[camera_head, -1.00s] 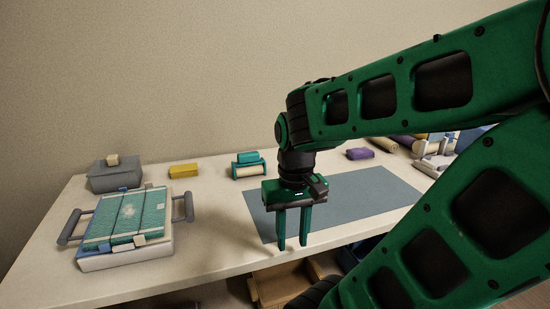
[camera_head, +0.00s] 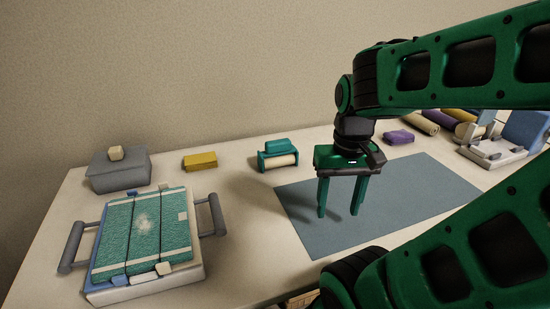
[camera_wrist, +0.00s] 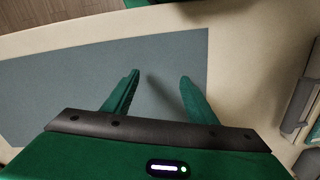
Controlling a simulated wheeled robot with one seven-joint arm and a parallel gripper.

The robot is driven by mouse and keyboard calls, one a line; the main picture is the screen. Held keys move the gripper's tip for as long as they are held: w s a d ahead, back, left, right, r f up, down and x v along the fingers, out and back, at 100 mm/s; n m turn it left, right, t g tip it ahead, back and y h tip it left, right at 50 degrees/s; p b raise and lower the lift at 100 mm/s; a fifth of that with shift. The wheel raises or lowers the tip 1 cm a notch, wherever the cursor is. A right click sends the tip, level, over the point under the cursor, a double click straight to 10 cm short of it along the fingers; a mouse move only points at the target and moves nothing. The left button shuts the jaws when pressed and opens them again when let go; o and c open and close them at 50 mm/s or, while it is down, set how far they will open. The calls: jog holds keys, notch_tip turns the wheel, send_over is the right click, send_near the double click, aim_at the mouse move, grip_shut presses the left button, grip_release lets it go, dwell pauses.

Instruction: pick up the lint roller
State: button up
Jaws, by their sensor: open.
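A small teal-topped piece with a cream roll in a dark green frame (camera_head: 278,155) stands on the table behind the mat's left end in the head view. It looks most like the lint roller, but I cannot be sure. My gripper (camera_head: 338,213) points down above the blue-grey mat, in front of this piece and to its right, apart from it. Its two green fingers are spread with nothing between them. In the wrist view my gripper (camera_wrist: 160,77) has only bare mat (camera_wrist: 60,90) beneath it, and the roller piece does not show.
A grey-handled warmer with teal slabs (camera_head: 145,228) stands at front left, a grey box (camera_head: 120,175) behind it. Several rolls (camera_head: 422,123) and a white-and-blue device (camera_head: 500,150) crowd the right. The mat is clear.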

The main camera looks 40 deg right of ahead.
jog(key=o, duration=1)
jog(key=shift+w+d+r, duration=0.25)
jog(key=shift+w+r, duration=0.2)
jog(key=shift+w, duration=0.1)
jog(key=shift+w+d+r, duration=0.2)
jog(key=shift+w+r, duration=0.25)
jog(key=shift+w, duration=0.05)
jog(key=shift+o, duration=0.4)
jog(key=w+d+r+n, duration=0.1)
jog(key=w+r, duration=0.3)
jog(key=w, duration=0.4)
jog(key=shift+w+d, duration=0.35)
jog(key=shift+d, duration=0.05)
notch_tip(320, 180, up, 4)
jog(key=r+n, duration=0.1)
jog(key=n, duration=0.1)
send_over(278, 141)
jog(key=shift+s+a+f, duration=0.1)
jog(key=shift+s+f, duration=0.1)
jog(key=shift+f, duration=0.05)
jog(key=shift+w+f, duration=0.15)
jog(key=shift+w, duration=0.05)
jog(key=shift+f, duration=5.2)
